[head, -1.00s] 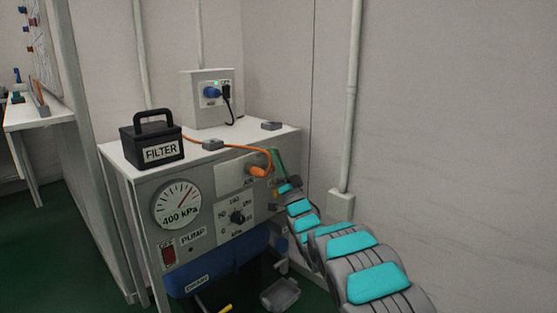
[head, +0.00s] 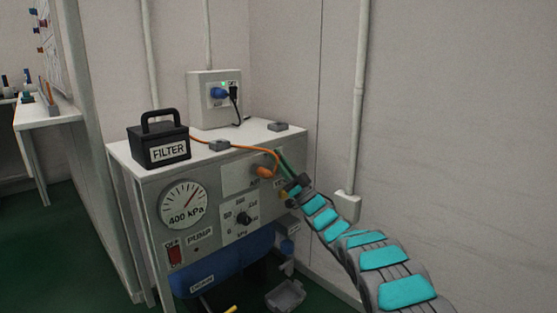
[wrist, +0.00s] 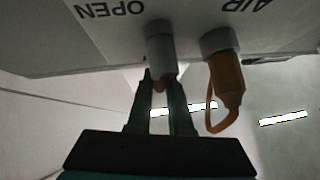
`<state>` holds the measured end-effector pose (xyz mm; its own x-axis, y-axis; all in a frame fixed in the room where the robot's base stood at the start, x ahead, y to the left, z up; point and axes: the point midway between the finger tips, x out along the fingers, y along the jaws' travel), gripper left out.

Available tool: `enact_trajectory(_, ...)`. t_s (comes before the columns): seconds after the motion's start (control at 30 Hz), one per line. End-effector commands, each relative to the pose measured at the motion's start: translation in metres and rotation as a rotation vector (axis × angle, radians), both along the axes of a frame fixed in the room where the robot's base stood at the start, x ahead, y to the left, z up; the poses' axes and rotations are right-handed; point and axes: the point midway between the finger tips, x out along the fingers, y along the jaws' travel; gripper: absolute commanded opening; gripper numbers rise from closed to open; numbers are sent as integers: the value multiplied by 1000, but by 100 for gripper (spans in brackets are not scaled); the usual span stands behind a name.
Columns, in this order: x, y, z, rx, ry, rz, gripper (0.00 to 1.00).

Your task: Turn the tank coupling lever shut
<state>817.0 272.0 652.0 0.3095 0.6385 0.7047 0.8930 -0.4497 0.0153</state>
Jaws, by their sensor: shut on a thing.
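The tank coupling is a pale grey cylinder (wrist: 160,45) beside the upside-down OPEN marking in the wrist view. My gripper (wrist: 161,88) is at its end, its two dark fingers close together around a small reddish piece (wrist: 160,86), which I take for the coupling lever. Most of that piece is hidden between the fingers, so its angle cannot be told. In the head view my gripper (head: 289,188) is at the right end of the pump front, and my wrist hides the coupling.
An orange air plug (wrist: 226,75) with its hose sits right beside the fingers in the wrist view. The gauge (head: 184,205), dial (head: 243,218) and red switch (head: 175,255) are on the pump front. A black filter box (head: 160,142) stands on top. A wall is close on the right.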

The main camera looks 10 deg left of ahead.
Motion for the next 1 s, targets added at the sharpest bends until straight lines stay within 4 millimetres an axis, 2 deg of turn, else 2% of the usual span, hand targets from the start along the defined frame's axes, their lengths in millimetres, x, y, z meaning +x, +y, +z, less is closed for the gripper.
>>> enact_trajectory(0.27,0,1,-1,-1,1,1,0)
enact_trajectory(0.3,0,1,-1,-1,0,1,23)
enact_trajectory(0.53,0,1,0,0,1,1,48)
enact_trajectory(0.83,0,-1,-1,0,1,1,48)
enact_trajectory(1.0,-3,-8,-8,0,1,-1,48)
